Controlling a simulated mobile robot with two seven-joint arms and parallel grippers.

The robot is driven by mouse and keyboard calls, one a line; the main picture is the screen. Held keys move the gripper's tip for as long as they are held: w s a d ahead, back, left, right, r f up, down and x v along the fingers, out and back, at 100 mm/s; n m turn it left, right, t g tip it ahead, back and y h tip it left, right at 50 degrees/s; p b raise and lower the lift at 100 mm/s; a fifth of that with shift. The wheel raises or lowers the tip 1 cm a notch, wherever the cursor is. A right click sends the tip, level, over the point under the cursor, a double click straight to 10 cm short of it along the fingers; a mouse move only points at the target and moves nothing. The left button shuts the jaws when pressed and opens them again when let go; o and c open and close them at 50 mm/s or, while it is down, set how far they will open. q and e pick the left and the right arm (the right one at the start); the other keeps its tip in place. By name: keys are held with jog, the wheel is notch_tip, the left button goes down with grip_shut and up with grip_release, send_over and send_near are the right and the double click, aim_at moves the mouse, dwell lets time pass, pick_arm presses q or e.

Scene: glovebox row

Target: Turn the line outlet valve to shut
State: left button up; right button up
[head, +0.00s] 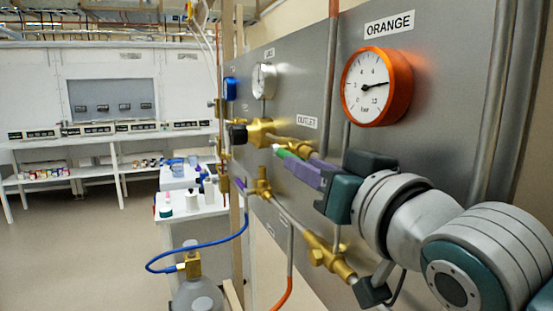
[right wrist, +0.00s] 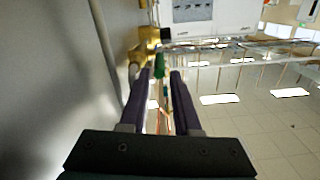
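The outlet valve shows as a brass body (head: 304,147) with a green handle (head: 282,153), below the OUTLET label (head: 307,122) on the grey panel. My right gripper (head: 293,168) is in front of the panel, its purple fingers pointing at the green handle. In the right wrist view the fingers (right wrist: 163,80) stand apart, and the green handle (right wrist: 160,66) shows at the gap between their tips. I cannot tell whether either finger touches it. The fingers and gripper body hide part of the valve and pipe. My left gripper is not in view.
An orange-rimmed gauge (head: 376,86) and a smaller white gauge (head: 263,81) sit above on the panel. A brass regulator (head: 260,132) is just left of the valve. Lower brass fittings (head: 326,252) run below my gripper. A blue hose (head: 205,264) loops to a cylinder (head: 198,295).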

jog(key=shift+x, duration=2)
grip_shut()
